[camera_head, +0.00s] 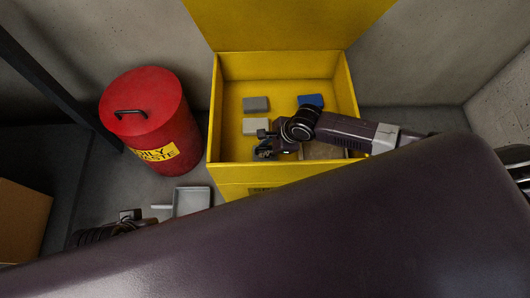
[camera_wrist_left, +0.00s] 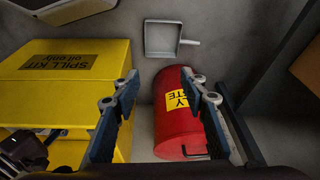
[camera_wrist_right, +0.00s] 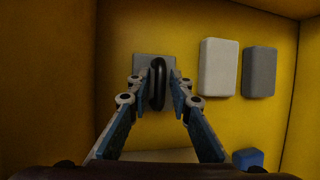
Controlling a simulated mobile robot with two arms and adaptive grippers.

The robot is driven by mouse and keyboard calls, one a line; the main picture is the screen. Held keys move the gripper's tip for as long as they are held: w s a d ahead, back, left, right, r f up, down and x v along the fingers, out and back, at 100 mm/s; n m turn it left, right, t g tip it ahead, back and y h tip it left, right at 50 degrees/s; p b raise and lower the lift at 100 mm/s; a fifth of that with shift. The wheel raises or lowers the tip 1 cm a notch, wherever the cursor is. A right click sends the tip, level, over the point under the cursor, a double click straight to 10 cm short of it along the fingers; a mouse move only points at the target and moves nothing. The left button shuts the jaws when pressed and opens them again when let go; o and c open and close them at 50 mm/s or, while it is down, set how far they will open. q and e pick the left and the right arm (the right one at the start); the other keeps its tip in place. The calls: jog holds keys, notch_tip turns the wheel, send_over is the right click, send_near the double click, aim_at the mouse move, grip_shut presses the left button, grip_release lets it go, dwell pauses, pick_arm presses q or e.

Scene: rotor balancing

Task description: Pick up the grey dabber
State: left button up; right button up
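The grey dabber (camera_wrist_right: 143,66), a grey block with a dark upright handle, shows in the right wrist view against the yellow box floor. My right gripper (camera_wrist_right: 160,84) has its fingers drawn in on both sides of that handle and appears shut on it. Whether the dabber is clear of the floor, I cannot tell. In the head view my right gripper (camera_head: 265,150) is inside the box, and the dabber is mostly hidden there. My left gripper (camera_wrist_left: 158,80) is open and empty, above the floor between the yellow box and the red bin.
The open yellow spill kit box (camera_head: 213,120) also holds a grey block (camera_head: 256,104), a pale block (camera_head: 256,126) and a blue block (camera_head: 310,101). The red oily waste bin (camera_head: 135,105) stands left of it. A grey dustpan (camera_head: 190,201) lies in front. A cardboard box (camera_head: 22,220) is far left.

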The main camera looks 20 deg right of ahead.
grip_shut()
jog(key=shift+r, duration=0.1)
jog(key=shift+r, duration=0.25)
notch_tip(320, 180, up, 3)
jog(key=shift+r+p, duration=0.1)
jog(key=shift+p, duration=0.7)
notch_tip(320, 180, up, 6)
jog(key=shift+f+p, duration=0.1)
jog(key=shift+p, duration=1.1)
notch_tip(320, 180, up, 9)
jog(key=p, duration=0.3)
send_over(265, 147)
pick_arm(q)
notch_tip(265, 147, down, 20)
jog(key=s+g, duration=0.1)
jog(key=s, duration=0.1)
jog(key=shift+s, duration=0.15)
pick_arm(e)
jog(key=shift+r, duration=0.7)
jog(key=shift+c, duration=1.5)
grip_release()
